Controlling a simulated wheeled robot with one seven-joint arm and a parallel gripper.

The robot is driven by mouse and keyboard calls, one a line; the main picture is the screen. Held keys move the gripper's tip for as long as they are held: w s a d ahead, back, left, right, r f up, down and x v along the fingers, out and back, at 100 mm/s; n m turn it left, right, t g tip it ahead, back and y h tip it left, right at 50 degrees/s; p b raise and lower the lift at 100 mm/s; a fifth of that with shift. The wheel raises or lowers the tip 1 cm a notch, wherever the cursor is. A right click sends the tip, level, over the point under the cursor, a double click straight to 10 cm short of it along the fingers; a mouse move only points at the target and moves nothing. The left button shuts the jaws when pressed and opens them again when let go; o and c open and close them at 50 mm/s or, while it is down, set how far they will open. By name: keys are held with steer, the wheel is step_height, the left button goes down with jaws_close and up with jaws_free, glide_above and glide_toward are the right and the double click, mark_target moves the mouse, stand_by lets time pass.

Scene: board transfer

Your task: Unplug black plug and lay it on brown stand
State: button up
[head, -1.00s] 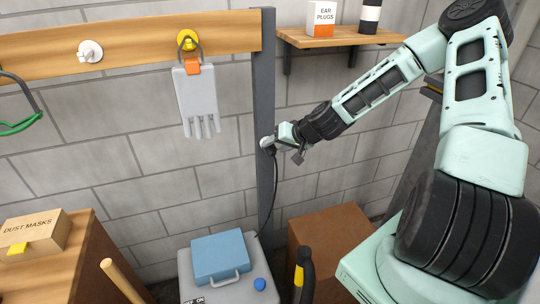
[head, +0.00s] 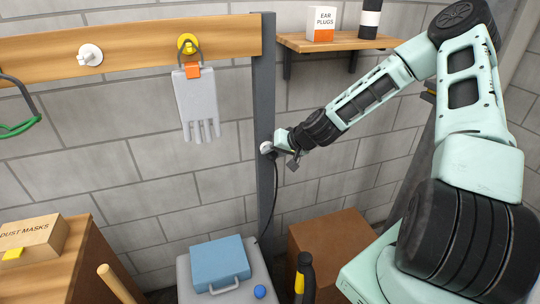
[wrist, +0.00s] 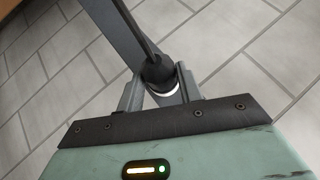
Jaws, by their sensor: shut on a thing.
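My gripper (head: 276,144) is at the grey post, right beside a pale round socket (head: 266,148) on it. In the wrist view my fingers (wrist: 160,92) are shut on the black plug (wrist: 158,70), one on each side. A pale ring shows at the plug's edge; I cannot tell how deep the plug sits in the socket. Its black cord (head: 273,190) hangs down along the post towards the grey case. The brown stand (head: 333,240) is a box-like block on the floor, below and right of the socket, its top bare.
A blue case (head: 217,262) and a blue knob (head: 260,291) are on a grey case (head: 184,280). A black and yellow handle (head: 304,275) rises before the brown stand. A shelf (head: 345,43) with ear plugs is above my arm. A grey glove (head: 196,105) hangs left of the post.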

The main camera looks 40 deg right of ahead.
mark_target(274, 158)
steer(key=shift+s, duration=0.15)
steer(key=shift+s+a, duration=0.25)
steer(key=shift+s, duration=0.55)
steer(key=shift+s, duration=0.15)
steer(key=shift+s+a, duration=0.1)
steer(key=shift+s, duration=0.15)
steer(key=shift+s, duration=0.1)
steer(key=shift+s+a, duration=0.2)
steer(key=shift+s, duration=0.5)
steer(key=shift+s+a, duration=0.25)
steer(key=shift+s, duration=0.45)
steer(key=shift+s+a, duration=0.2)
steer(key=shift+s, duration=0.5)
